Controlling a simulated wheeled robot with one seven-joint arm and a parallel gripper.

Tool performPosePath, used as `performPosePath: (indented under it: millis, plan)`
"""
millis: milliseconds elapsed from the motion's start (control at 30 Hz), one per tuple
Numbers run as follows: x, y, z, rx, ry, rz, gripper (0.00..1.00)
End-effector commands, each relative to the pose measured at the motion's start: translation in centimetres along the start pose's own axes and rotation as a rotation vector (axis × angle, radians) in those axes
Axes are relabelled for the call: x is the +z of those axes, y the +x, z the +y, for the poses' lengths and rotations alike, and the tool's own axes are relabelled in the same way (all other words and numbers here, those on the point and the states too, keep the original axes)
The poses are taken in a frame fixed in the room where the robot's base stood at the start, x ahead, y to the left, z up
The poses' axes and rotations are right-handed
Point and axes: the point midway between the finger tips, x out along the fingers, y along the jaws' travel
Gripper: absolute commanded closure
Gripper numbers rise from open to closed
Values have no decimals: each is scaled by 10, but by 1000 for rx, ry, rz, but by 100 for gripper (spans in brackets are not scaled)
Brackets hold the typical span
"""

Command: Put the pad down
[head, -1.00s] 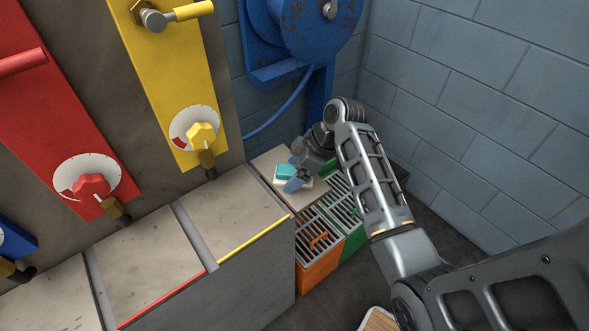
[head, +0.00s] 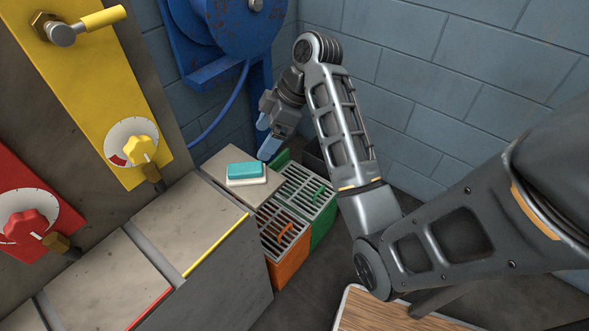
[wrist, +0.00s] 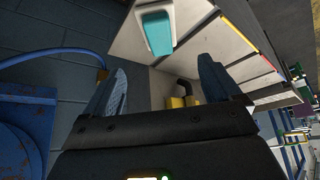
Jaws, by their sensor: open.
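The pad (head: 246,170) is teal on top with a white lower part. It rests flat on a pale square top (head: 216,163) beside the blue hose reel. In the wrist view the pad (wrist: 157,33) lies on the pale surface, beyond my fingers and clear of them. My gripper (head: 267,152) has blue fingertips and is open and empty, above and to the right of the pad in the head view. In the wrist view my gripper (wrist: 165,85) shows its two fingers spread wide with nothing between them.
An orange slatted crate (head: 287,262) and a green one (head: 324,222) stand right of the pale top. The blue hose reel (head: 225,25) is behind, its hose (head: 215,125) hanging down. Yellow (head: 100,90) and red (head: 25,195) valve panels stand left. A wooden surface (head: 375,312) is at lower right.

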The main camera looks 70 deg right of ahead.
Motion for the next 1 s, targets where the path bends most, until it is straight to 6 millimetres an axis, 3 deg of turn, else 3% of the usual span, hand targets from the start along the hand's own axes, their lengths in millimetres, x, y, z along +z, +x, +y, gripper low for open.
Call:
performPosePath:
  millis: [167,267,433,633,833,1000]
  plan:
    - [2,4,-3,6,8,-1,9]
    - [8,19,-14,35,40,-5,9]
    - [26,57,-53,146,131,0,9]
    - [46,78,-100,278,210,43,9]
    - [66,76,-155,398,261,135,9]
    - [76,51,-204,469,284,259,9]
